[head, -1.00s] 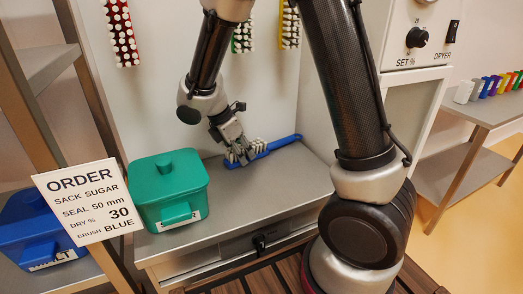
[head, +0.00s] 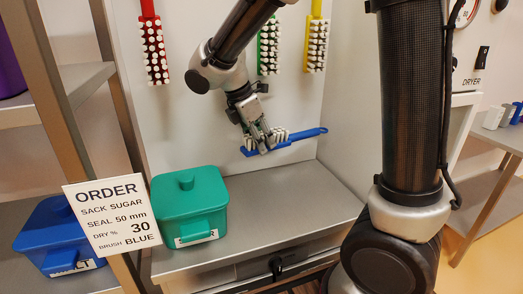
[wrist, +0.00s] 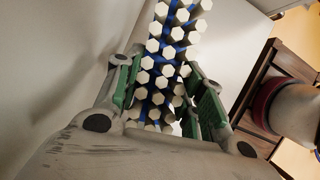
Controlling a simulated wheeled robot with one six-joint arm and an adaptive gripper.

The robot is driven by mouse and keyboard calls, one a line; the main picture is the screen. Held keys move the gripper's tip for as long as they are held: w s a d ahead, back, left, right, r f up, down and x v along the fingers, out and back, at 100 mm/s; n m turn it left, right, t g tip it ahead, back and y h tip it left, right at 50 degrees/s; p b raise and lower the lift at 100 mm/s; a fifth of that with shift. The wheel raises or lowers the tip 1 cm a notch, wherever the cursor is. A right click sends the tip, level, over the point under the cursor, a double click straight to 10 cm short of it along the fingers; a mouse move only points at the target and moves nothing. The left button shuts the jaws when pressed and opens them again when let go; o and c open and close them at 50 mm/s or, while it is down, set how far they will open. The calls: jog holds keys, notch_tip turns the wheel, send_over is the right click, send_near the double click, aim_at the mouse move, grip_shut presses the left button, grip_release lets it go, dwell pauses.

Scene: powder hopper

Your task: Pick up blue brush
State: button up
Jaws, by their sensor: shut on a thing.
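The blue brush (head: 305,135) has a long blue handle pointing right and white bristles on its head. My gripper (head: 263,144) is shut on the head end of the brush and holds it above the grey metal counter (head: 285,185), near the back wall. In the wrist view, the white bristle tufts of the blue brush (wrist: 172,62) face the camera, and my gripper (wrist: 165,95) has its green-padded fingers on both sides of the head. The fingers hide part of the head in the head view.
Red (head: 155,62), green (head: 269,45) and yellow (head: 317,45) brushes hang on the back wall. A green lidded bin (head: 190,205) stands on the counter's left. An order sign (head: 112,217) reads brush blue. A blue bin (head: 55,235) is at left.

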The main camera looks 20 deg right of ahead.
jog(key=s+a, duration=1)
jog(key=s, duration=0.5)
jog(key=shift+s, duration=0.15)
jog(key=shift+a, duration=0.1)
dwell(0.4)
